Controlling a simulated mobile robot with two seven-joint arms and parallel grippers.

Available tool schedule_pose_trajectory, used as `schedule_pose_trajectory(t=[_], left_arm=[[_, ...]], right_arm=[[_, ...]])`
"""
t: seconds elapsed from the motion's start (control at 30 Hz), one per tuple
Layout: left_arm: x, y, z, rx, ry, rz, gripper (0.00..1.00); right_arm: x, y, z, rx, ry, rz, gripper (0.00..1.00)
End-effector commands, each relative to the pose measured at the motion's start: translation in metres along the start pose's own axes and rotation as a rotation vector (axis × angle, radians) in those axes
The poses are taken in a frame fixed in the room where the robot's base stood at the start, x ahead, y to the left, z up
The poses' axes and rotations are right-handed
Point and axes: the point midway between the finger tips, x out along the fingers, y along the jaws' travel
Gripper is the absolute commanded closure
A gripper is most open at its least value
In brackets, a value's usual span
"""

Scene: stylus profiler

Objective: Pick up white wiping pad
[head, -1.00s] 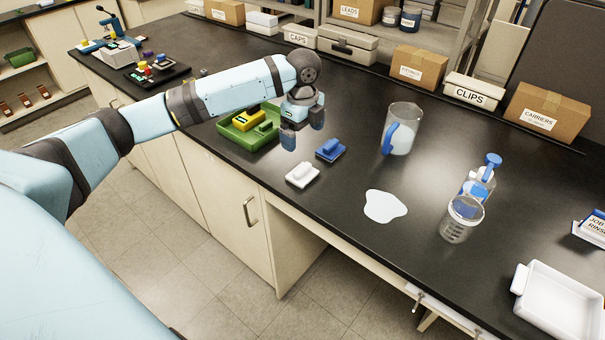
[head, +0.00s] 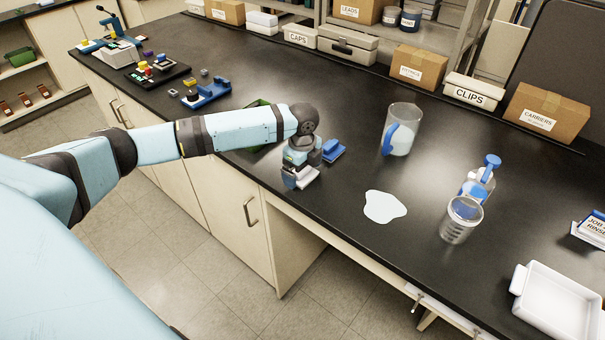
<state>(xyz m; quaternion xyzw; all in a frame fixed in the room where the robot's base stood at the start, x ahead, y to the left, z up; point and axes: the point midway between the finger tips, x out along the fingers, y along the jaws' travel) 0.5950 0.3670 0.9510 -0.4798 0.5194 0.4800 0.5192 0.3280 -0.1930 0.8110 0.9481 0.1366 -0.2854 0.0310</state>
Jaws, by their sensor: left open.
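The white wiping pad (head: 308,176) lies on the black bench near its front edge. My left gripper (head: 297,182) is directly over it, pointing down, with its fingers low around the pad's upper part and hiding much of it. The jaws are open; whether the fingers touch the pad cannot be told. A blue pad (head: 335,150) lies just behind and to the right, partly hidden by my gripper. My right gripper is not in view.
A white puddle (head: 384,206) lies to the right. Beyond are a blue-handled jug (head: 402,130), a pump bottle (head: 479,180), a clear beaker (head: 461,220) and a white tray (head: 560,300). A green tray (head: 258,104) is mostly hidden behind my left arm.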

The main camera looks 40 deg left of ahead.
Motion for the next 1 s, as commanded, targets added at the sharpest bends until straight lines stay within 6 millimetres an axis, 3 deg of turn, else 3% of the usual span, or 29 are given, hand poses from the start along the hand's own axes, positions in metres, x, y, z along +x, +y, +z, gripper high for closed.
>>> schedule_pose_trajectory(t=[0.1, 0.13, 0.3, 0.73, 0.87, 1.0], left_arm=[[0.0, 0.0, 0.0, 0.0, 0.0, 0.0, 0.0], [0.0, 0.0, 0.0, 0.0, 0.0, 0.0, 0.05], [0.0, 0.0, 0.0, 0.0, 0.0, 0.0, 0.44], [-0.008, -0.001, 0.001, -0.001, 0.0, -0.002, 0.44], [-0.024, -0.001, 0.001, 0.0, -0.001, -0.003, 0.44], [-0.055, -0.001, 0.001, 0.001, 0.0, -0.005, 0.44]], right_arm=[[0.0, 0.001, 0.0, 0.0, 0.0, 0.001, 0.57], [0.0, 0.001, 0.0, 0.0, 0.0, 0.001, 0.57], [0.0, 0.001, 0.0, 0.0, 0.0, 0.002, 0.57], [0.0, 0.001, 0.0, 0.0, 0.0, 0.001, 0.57], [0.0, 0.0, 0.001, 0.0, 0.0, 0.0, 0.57], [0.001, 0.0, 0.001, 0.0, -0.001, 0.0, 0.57]])
